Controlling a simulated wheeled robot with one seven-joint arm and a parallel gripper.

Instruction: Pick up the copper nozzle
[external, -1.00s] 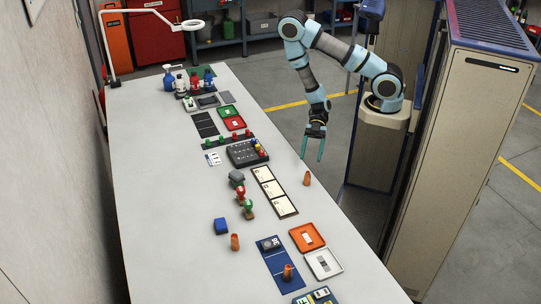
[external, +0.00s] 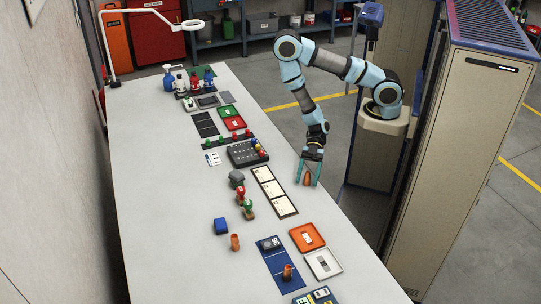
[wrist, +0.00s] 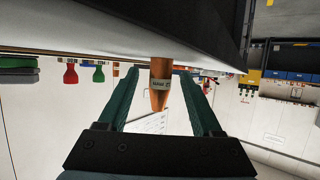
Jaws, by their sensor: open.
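A copper nozzle (external: 307,179) stands upright near the right edge of the table. In the wrist view the nozzle (wrist: 160,84), with a pale label band around it, shows between the two teal fingers. My gripper (external: 307,182) points down over it, open, with one finger on each side. The wrist view also shows my gripper (wrist: 160,95) with a gap on both sides of the nozzle; I see no contact. Two similar copper pieces stand farther along the table, one by the blue block (external: 235,242) and one on the blue mat (external: 287,272).
A strip of white cards (external: 272,191) lies left of my gripper. An orange tray (external: 307,237) and a white tray (external: 323,264) lie toward the near end. The table's left side is clear.

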